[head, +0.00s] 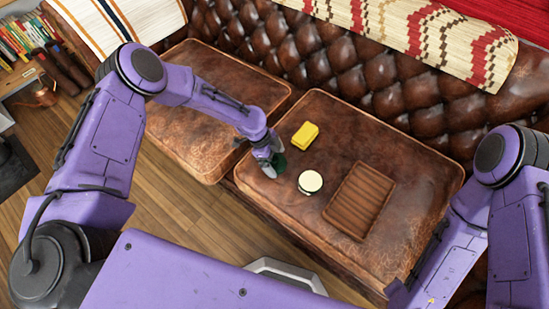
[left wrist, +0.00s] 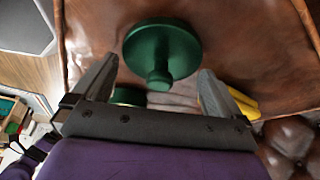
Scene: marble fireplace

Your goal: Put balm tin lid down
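The balm tin lid is a dark green disc with a knob, seen in the left wrist view (left wrist: 176,42) just beyond and between my fingertips, apart from both. In the head view the lid (head: 280,162) is partly hidden by my left gripper (head: 268,165), low over the seat cushion. In the left wrist view my left gripper (left wrist: 158,66) is open. I cannot tell whether the lid touches the leather. The open balm tin (head: 310,182), with a cream top, stands just right of the gripper in the head view. My right gripper is out of view.
All are on the leather seat cushion (head: 400,180), before the tufted backrest (head: 350,70). The left cushion (head: 190,130) is bare.

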